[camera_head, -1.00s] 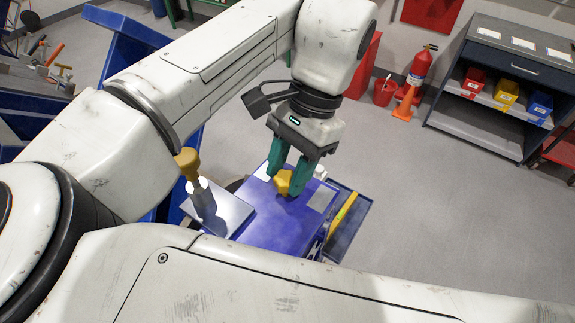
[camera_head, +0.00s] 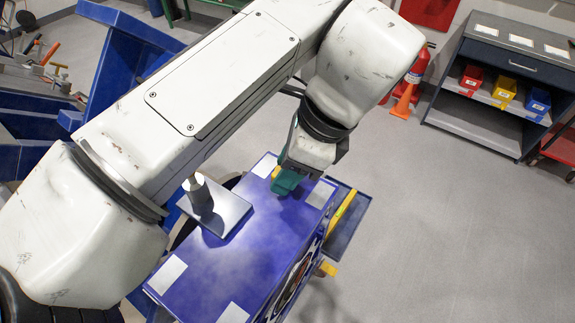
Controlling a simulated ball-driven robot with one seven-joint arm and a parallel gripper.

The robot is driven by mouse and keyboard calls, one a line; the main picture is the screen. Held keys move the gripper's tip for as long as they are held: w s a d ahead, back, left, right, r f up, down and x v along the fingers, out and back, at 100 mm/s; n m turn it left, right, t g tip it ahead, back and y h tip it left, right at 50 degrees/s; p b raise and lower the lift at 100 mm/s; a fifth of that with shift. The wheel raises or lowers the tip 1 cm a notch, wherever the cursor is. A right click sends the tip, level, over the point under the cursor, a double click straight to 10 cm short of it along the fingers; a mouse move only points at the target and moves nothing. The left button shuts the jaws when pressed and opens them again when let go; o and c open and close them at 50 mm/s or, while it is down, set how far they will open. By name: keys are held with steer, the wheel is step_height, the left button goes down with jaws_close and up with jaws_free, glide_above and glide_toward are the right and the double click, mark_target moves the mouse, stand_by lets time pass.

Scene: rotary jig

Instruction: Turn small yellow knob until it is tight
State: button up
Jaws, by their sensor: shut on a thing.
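My gripper (camera_head: 286,185) is over the far right part of the blue box's top (camera_head: 235,255), its green fingers low and close to the surface. It is shut on the small yellow knob, which the fingers and wrist hide now. I cannot tell how tight the knob is. A grey metal post (camera_head: 200,196) stands on a silver plate (camera_head: 226,211) left of my gripper. The post's upper end is hidden behind my arm.
A yellow bar (camera_head: 342,212) and a dark blue tray (camera_head: 350,232) lie beside the box's right side. A small yellow part (camera_head: 327,268) sticks out below. Blue bins (camera_head: 120,62) stand at the upper left. Open floor (camera_head: 450,220) lies to the right.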

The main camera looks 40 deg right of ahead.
steer(key=m+h+b, duration=0.1)
steer(key=m, duration=0.2)
steer(key=m+t+h, duration=0.1)
steer(key=m, duration=0.2)
steer(key=shift+s+a+f+b, duration=0.1)
steer(key=shift+a+b, duration=0.1)
steer(key=shift+b, duration=0.15)
steer(key=m+h+b, duration=0.1)
steer(key=m, duration=0.2)
steer(key=m+h+b, duration=0.1)
steer(key=m, duration=0.2)
steer(key=shift+a+m+h, duration=0.1)
steer(key=shift+m+h, duration=0.2)
steer(key=shift+m, duration=0.1)
steer(key=o, duration=1)
steer(key=p+v, duration=0.4)
steer(key=v, duration=0.7)
steer(key=shift+w+a+p, duration=0.1)
steer(key=shift+w+p, duration=0.1)
steer(key=shift+p, duration=0.2)
